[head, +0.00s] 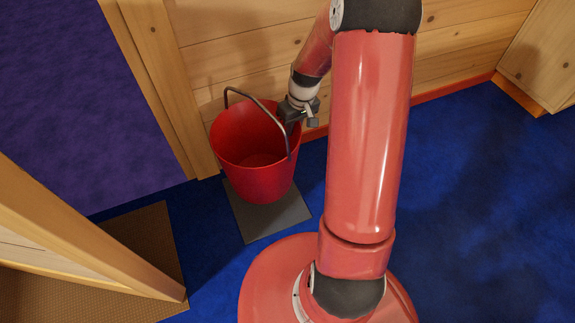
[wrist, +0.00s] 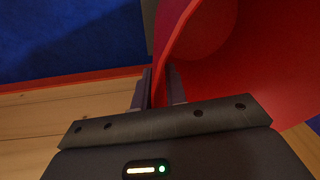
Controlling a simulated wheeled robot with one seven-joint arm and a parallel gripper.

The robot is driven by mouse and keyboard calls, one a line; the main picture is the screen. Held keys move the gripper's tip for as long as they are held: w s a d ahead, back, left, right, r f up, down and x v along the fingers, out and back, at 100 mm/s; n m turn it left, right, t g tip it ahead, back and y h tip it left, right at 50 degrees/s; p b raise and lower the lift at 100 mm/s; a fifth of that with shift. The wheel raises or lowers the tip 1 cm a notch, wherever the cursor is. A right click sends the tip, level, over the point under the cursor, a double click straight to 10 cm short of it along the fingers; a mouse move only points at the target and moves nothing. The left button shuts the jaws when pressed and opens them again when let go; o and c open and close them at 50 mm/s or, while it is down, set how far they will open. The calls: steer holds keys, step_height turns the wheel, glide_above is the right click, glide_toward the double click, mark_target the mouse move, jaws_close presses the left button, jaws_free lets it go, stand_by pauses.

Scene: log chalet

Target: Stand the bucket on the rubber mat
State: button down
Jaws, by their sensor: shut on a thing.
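A red bucket (head: 262,170) with a raised dark handle is over a dark grey rubber mat (head: 257,221) in the head view. It looks upright or nearly so. I cannot tell whether its base touches the mat. My gripper (head: 290,116) is at the bucket's right rim. In the wrist view, the two fingers (wrist: 158,88) are on either side of the wall of the bucket (wrist: 225,60), shut on it. The mat's front part shows; the bucket hides the rest. The bucket is empty inside as far as I can see.
A log wall (head: 245,45) stands close behind the bucket. A doorway post (head: 160,85) is at its left. A brown woven mat (head: 148,245) and a wooden edge (head: 85,240) lie at lower left. Blue carpet (head: 480,200) on the right is clear.

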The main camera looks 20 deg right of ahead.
step_height(320, 180, down, 14)
steer(key=b, duration=0.2)
stand_by(0.4)
steer(key=shift+f+b, duration=0.15)
steer(key=shift+b, duration=0.2)
steer(key=c, duration=1.4)
jaws_free()
steer(key=shift+c, duration=0.2)
